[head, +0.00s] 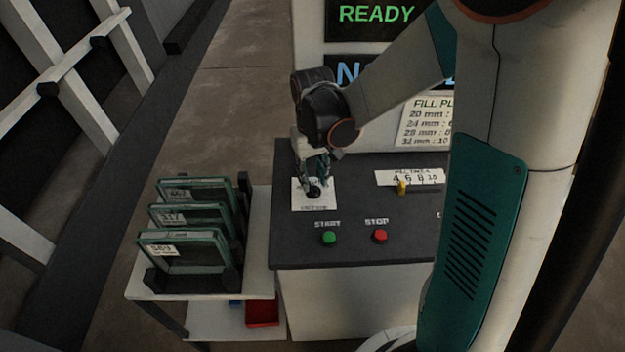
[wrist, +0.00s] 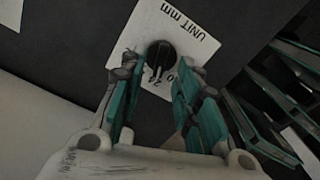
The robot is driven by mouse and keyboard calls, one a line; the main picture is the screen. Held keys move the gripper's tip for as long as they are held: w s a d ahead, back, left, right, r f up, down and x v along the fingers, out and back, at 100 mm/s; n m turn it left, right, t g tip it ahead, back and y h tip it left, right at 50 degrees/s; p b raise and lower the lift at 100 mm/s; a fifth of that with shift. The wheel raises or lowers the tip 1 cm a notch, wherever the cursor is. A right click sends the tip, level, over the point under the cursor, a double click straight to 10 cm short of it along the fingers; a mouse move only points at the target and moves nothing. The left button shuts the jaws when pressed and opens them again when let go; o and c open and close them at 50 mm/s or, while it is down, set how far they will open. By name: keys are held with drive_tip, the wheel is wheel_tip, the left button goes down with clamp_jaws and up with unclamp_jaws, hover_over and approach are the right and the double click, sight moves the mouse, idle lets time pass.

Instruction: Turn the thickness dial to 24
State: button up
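The thickness dial (head: 314,192) is a black round knob on a white label plate (head: 301,203) at the left of the dark control panel. In the wrist view the dial (wrist: 160,54) sits just ahead of my fingertips, on the plate marked "UNIT mm" (wrist: 180,18). My gripper (head: 317,178) reaches down over the dial. In the wrist view my gripper (wrist: 157,68) is open, with one teal finger to each side below the knob. I cannot tell whether the fingers touch it. The numbers are partly hidden by the fingers, so the dial's setting is unreadable.
A green START button (head: 329,238) and a red STOP button (head: 380,236) sit in front of the dial. A yellow selector (head: 402,188) is to the right. A rack of framed glass panes (head: 190,216) stands close at left. A "READY" screen (head: 376,14) is behind.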

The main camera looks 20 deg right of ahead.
sight(313, 185)
wheel_tip(313, 185, up, 10)
drive_tip(key=shift+f, duration=0.15)
drive_tip(key=shift+s, duration=0.1)
idle(0.5)
drive_tip(key=s+r+t+b, duration=0.2)
drive_tip(key=s+t, duration=0.5)
drive_tip(key=s, duration=0.8)
drive_tip(key=shift+s+r+b, duration=0.15)
drive_tip(key=shift+r+b, duration=0.2)
drive_tip(key=shift+a, duration=0.1)
idle(0.9)
